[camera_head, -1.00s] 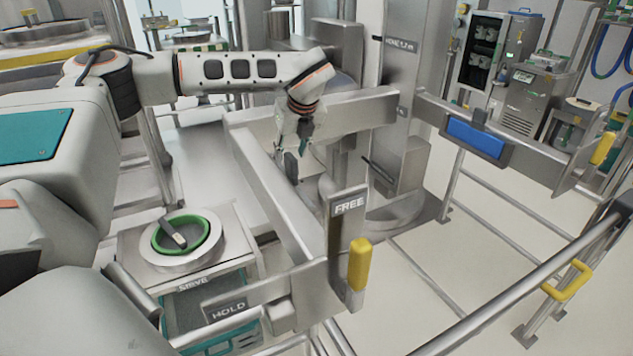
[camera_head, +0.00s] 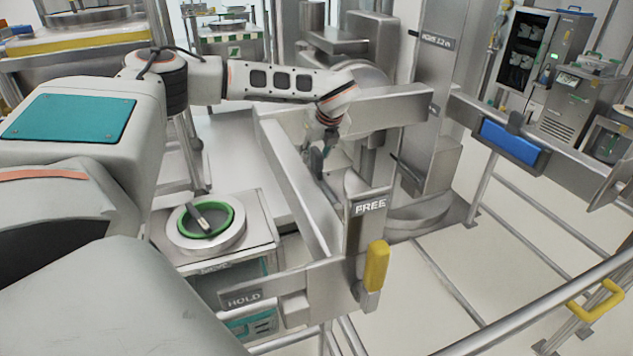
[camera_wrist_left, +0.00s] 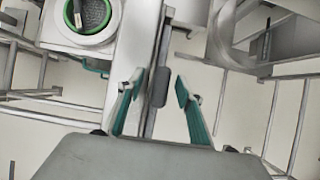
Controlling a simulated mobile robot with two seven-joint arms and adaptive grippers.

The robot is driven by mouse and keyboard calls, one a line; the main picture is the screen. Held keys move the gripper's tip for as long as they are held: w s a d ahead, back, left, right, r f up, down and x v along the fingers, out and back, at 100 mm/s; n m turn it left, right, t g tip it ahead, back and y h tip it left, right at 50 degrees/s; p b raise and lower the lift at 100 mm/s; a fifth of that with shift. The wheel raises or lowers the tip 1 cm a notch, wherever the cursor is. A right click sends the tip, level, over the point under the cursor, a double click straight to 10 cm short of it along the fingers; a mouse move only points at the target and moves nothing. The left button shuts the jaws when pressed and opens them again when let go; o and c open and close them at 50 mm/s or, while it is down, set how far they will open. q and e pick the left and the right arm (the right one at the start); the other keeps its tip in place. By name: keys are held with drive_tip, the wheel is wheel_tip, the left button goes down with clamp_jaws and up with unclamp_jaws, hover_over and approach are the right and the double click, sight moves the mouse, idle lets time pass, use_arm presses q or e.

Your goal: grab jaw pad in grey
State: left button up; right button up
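The grey jaw pad (camera_head: 316,161) is a small dark upright pad on the inner side of the long metal clamp arm (camera_head: 296,190) in the head view. My left gripper (camera_head: 324,152) reaches down beside it from above. In the left wrist view, the grey jaw pad (camera_wrist_left: 160,87) stands between the two teal fingers of my left gripper (camera_wrist_left: 160,79). The fingers are spread, with a gap showing on each side of the pad. The right gripper does not show in either view.
A blue pad (camera_head: 510,141) sits on the opposite metal arm at the right. A yellow handle (camera_head: 376,265) stands by the FREE plate (camera_head: 370,206). A round sieve with a green ring (camera_head: 230,222) is at the left. A steel column (camera_head: 437,110) rises behind.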

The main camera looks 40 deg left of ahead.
use_arm(q)
clamp_jaws()
drive_tip(key=shift+r, duration=0.1)
drive_tip(key=shift+r, duration=0.1)
